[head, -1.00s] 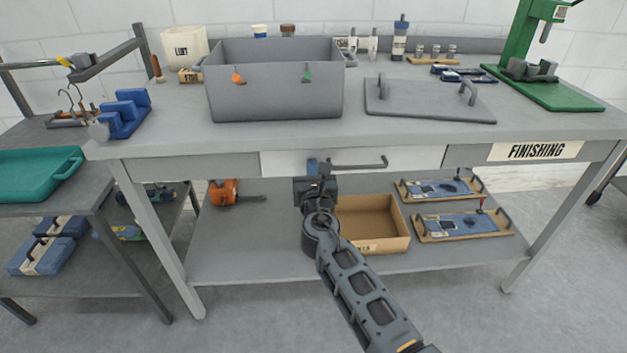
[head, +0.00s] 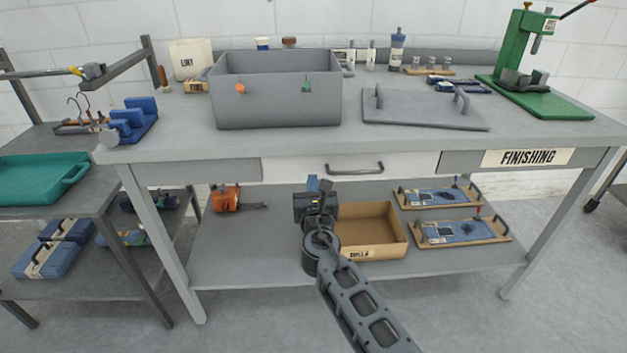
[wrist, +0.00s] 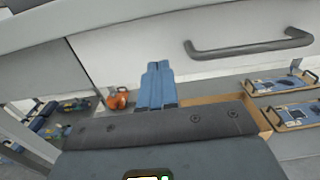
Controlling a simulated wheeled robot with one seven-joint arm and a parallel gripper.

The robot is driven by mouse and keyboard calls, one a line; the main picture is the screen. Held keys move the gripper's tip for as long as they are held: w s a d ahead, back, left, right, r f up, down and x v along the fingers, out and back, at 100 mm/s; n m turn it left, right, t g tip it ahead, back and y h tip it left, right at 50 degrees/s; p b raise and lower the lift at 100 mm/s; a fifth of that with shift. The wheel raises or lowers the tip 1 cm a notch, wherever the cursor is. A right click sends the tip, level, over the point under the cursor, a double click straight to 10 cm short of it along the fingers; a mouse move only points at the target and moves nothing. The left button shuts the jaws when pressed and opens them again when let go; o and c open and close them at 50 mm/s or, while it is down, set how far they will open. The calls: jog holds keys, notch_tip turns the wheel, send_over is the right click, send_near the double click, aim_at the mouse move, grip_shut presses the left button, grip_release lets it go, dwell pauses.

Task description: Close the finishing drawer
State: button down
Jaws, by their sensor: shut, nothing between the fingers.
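The finishing drawer (head: 290,168) has a white front with a dark bar handle (head: 354,168), under the middle of the grey table. Its front looks about level with the grey panels beside it; I cannot tell whether a small gap is left. The front and handle (wrist: 250,47) also show large in the wrist view. My gripper (head: 313,184) is just below and in front of the drawer's lower edge, left of the handle. Its blue fingers (wrist: 157,85) are together and empty, and look apart from the drawer front. A FINISHING label (head: 527,158) is on the panel at right.
A grey bin (head: 278,105) and a flat lid (head: 425,112) with two handles stand on the tabletop (head: 390,138). Below, the shelf holds an open cardboard box (head: 372,254), an orange tool (head: 226,198) and two trays with blue parts (head: 462,232). A side table (head: 50,225) stands left.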

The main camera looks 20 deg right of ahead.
jog(key=p+v, duration=0.1)
jog(key=v, duration=0.9)
jog(key=s+f+m+g+y, duration=0.15)
jog(key=s+f+m, duration=0.4)
jog(key=s, duration=0.85)
jog(key=s+f+m+g+y, duration=0.1)
jog(key=s+f+m+y, duration=0.2)
jog(key=s+m, duration=0.85)
jog(key=s+r+m, duration=0.7)
jog(key=s+r, duration=0.1)
jog(key=s, duration=0.3)
jog(key=s+d+r+m+y, duration=0.1)
jog(key=s+r+m, duration=0.7)
jog(key=s, duration=0.4)
jog(key=shift+r+p, duration=0.4)
jog(key=shift+r, duration=0.15)
jog(key=shift+s+d, duration=0.1)
